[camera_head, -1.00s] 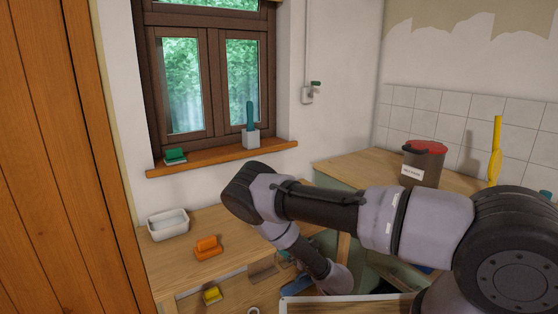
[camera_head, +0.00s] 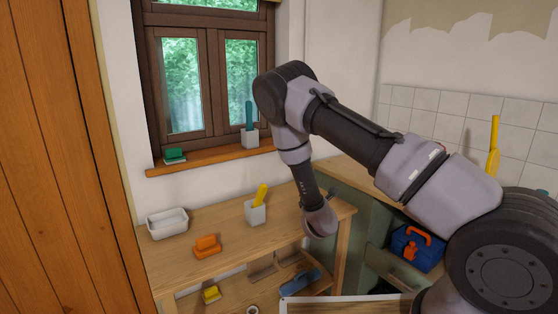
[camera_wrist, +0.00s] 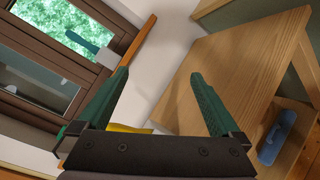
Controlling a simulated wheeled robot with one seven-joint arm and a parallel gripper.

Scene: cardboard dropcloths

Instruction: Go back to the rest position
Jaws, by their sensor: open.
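My gripper (camera_wrist: 160,76) is open in the wrist view, its two green fingers spread with nothing between them. In the head view my arm is raised and bent in front of the window side, with the wrist hanging over the right part of the wooden workbench (camera_head: 205,222). The fingers cannot be made out in that view.
On the workbench are a white tray (camera_head: 167,224), an orange block (camera_head: 207,246) and a pot (camera_head: 255,213) with a yellow handle. A blue float (camera_head: 300,283) lies on the lower shelf. A blue toolbox (camera_head: 418,250) sits at right. The windowsill (camera_head: 210,159) holds a green-topped block and a pot.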

